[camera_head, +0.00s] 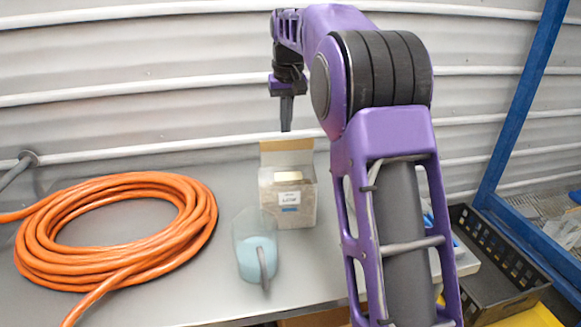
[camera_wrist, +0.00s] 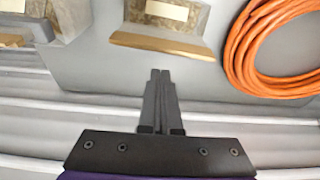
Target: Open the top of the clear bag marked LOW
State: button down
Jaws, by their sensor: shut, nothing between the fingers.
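A clear, box-shaped bag (camera_head: 288,208) with pale, grainy contents stands upright on the bench in the head view, with a tan flap (camera_head: 287,152) raised at its back edge. Its white and blue label is too small to read surely. The wrist view shows a similar bag (camera_wrist: 168,28) with a tan flap (camera_wrist: 162,43), and part of a second one (camera_wrist: 16,27) at the left edge. I cannot tell which is marked LOW. My gripper (camera_head: 286,129) is shut and empty, pointing down above and behind the bag, apart from it. Its closed fingers (camera_wrist: 160,73) show in the wrist view.
A coiled orange hose (camera_head: 190,225) lies on the bench at left; it also shows in the wrist view (camera_wrist: 238,55). A clear scoop (camera_head: 256,255) with pale blue contents lies before the bag. A black crate (camera_head: 500,262) and blue post (camera_head: 520,100) are at right. My arm hides the bench's right part.

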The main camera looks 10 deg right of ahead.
jog(key=shift+w+f, duration=0.1)
jog(key=shift+f, duration=0.25)
dwell(0.3)
jog(key=shift+f, duration=0.3)
jog(key=shift+b, duration=0.3)
jog(key=s+b, duration=0.5)
jog(key=s, duration=0.2)
jog(key=shift+s+a, duration=0.3)
jog(key=shift+a, duration=0.05)
dwell(0.6)
jog(key=shift+s+a+f+b, duration=0.1)
jog(key=shift+s+f+b, duration=0.1)
jog(key=shift+s+b, duration=0.5)
jog(key=shift+s+a+f+b, duration=0.1)
jog(key=shift+s+f+b, duration=0.1)
jog(key=shift+s+b, duration=0.55)
jog(key=shift+s+f+b, duration=0.2)
jog(key=shift+s+b, duration=0.2)
jog(key=shift+s, duration=0.6)
